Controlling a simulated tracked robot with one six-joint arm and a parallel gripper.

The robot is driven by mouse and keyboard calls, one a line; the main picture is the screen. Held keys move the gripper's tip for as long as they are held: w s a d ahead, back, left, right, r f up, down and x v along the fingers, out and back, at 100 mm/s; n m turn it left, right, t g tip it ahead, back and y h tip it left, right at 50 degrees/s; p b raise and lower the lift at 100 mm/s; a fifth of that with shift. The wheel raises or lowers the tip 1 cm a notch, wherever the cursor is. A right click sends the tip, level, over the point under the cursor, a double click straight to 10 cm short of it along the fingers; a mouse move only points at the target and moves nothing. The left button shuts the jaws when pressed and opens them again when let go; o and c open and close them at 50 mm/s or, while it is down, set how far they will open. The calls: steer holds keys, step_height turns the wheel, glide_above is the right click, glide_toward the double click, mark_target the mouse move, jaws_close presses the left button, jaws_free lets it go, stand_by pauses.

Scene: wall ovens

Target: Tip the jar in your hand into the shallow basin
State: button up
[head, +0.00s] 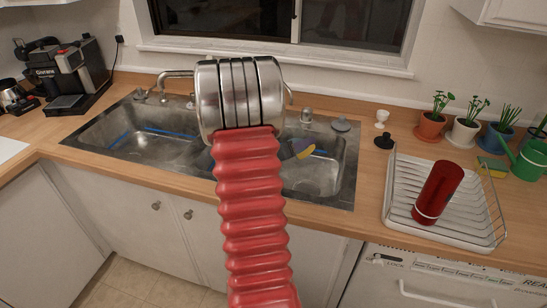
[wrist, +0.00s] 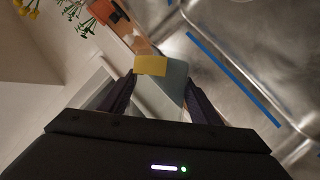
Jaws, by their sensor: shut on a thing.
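My gripper (wrist: 160,82) shows in the wrist view, its two dark fingers shut on a pale grey-blue jar (wrist: 172,80). What the jar holds is hidden. In the head view my red ribbed arm hides most of the gripper and jar. The metal sink has a left basin (head: 133,142) and a right basin (head: 315,176). I cannot tell from here which is shallower.
A white dish rack (head: 470,232) with a red cylinder (head: 438,192) stands right of the sink. Several potted plants (head: 467,130) and a green watering can (head: 530,162) are at the back right. A coffee machine (head: 70,75) stands at the left. A faucet (head: 176,75) rises behind the sink.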

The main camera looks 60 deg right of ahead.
mark_target(292, 134)
steer(key=shift+w+f+n+g+h+p, duration=0.1)
steer(key=shift+f+n+g+h+p, duration=0.15)
steer(key=shift+n, duration=0.4)
steer(key=shift+s+f+n+g+h+p, duration=0.1)
steer(key=shift+f+n+g+h+p, duration=0.2)
steer(key=shift+n, duration=0.4)
steer(key=shift+w+f+n+g+h+p, duration=0.15)
steer(key=shift+n+p, duration=0.2)
steer(key=shift+n, duration=0.3)
stand_by(1.2)
steer(key=shift+r+n+h, duration=0.3)
steer(key=shift+r+n, duration=0.25)
steer(key=shift+n, duration=0.15)
stand_by(0.6)
steer(key=shift+w+r+n+g+h+p, duration=0.3)
steer(key=shift+w+r+n+p, duration=0.2)
steer(key=shift+w+n, duration=0.3)
stand_by(0.5)
steer(key=shift+w+r+n+h+p, duration=0.2)
steer(key=shift+r+n+h+p, duration=0.15)
steer(key=shift+r+n, duration=0.6)
stand_by(0.4)
steer(key=shift+w+r+n, duration=0.2)
steer(key=shift+r+n, duration=0.25)
stand_by(0.4)
